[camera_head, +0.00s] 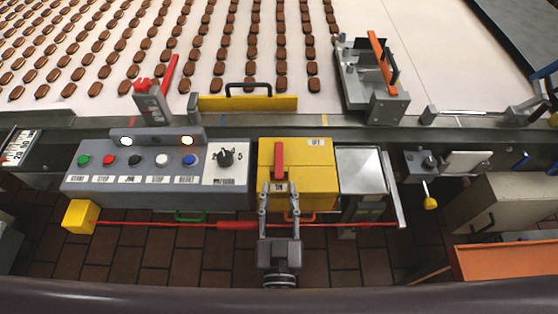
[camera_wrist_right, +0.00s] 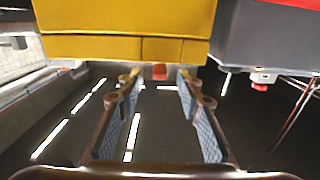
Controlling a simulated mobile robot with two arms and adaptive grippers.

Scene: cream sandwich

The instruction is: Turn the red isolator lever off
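The red lever (camera_head: 279,158) is on the yellow box (camera_head: 318,178) in the middle of the head view. My right gripper (camera_head: 279,190) is in front of the box, one finger on each side of the lever's lower end. In the right wrist view the gripper (camera_wrist_right: 157,78) is open, with a clear gap between its fingers. A small red end (camera_wrist_right: 159,72) shows between the fingertips under the yellow box (camera_wrist_right: 125,50), apart from both fingers. My left gripper is not in view.
A grey button panel (camera_head: 110,193) stands left of the box, and a steel plate (camera_head: 360,165) right of it. A red cord (camera_head: 160,224) runs across below. Another red-handled lever (camera_head: 168,75) stands by the conveyor (camera_head: 440,40). An orange cabinet top (camera_head: 510,261) is at lower right.

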